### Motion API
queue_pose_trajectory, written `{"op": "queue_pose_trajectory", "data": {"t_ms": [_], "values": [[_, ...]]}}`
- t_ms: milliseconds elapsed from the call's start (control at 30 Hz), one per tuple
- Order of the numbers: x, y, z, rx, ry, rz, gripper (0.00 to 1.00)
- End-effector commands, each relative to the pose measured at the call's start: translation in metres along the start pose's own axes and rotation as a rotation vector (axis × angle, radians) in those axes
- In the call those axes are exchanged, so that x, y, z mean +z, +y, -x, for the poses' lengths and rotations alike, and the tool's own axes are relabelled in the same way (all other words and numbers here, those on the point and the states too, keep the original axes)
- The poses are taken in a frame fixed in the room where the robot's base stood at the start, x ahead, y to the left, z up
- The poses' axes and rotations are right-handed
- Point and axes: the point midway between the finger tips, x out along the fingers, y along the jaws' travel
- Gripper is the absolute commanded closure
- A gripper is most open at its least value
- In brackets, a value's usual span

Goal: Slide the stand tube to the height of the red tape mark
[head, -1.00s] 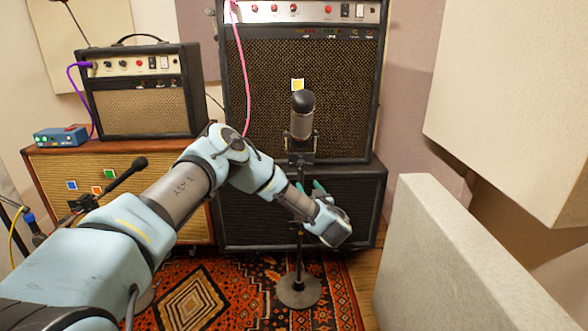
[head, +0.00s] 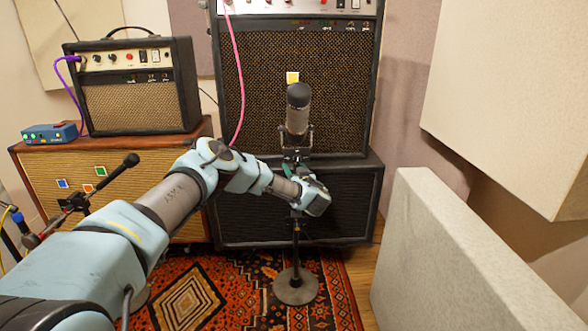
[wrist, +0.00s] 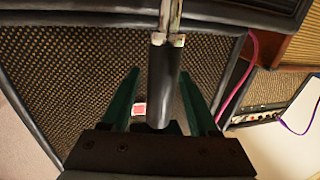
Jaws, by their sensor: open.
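The microphone stand's tube (head: 295,240) stands upright in front of the amp stack, with a dark microphone (head: 298,108) on top and a round base (head: 296,286) on the rug. My gripper (wrist: 160,74) is open around the dark tube section (wrist: 162,90), which shows between its green fingers in the wrist view. A pale collar (wrist: 168,40) joins this section to a thinner, lighter length. In the head view my gripper (head: 312,188) is below the microphone and hides part of the tube. I cannot make out a red tape mark on the tube.
The amp stack (head: 345,100) stands close behind the tube. A pale padded panel (head: 470,255) stands at right. A small amp (head: 135,85) sits on a brown cabinet at left. A red-and-white square (wrist: 139,109) shows behind the fingers.

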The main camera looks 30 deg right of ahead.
Motion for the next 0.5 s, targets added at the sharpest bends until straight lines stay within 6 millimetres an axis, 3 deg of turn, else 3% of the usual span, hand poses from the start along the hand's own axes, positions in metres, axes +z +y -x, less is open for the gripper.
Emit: {"op": "queue_pose_trajectory", "data": {"t_ms": [267, 500], "values": [[-0.0003, 0.0001, -0.0014, 0.001, 0.000, 0.000, 0.40], [-0.0004, 0.0002, -0.0012, 0.001, 0.000, 0.000, 0.67]]}}
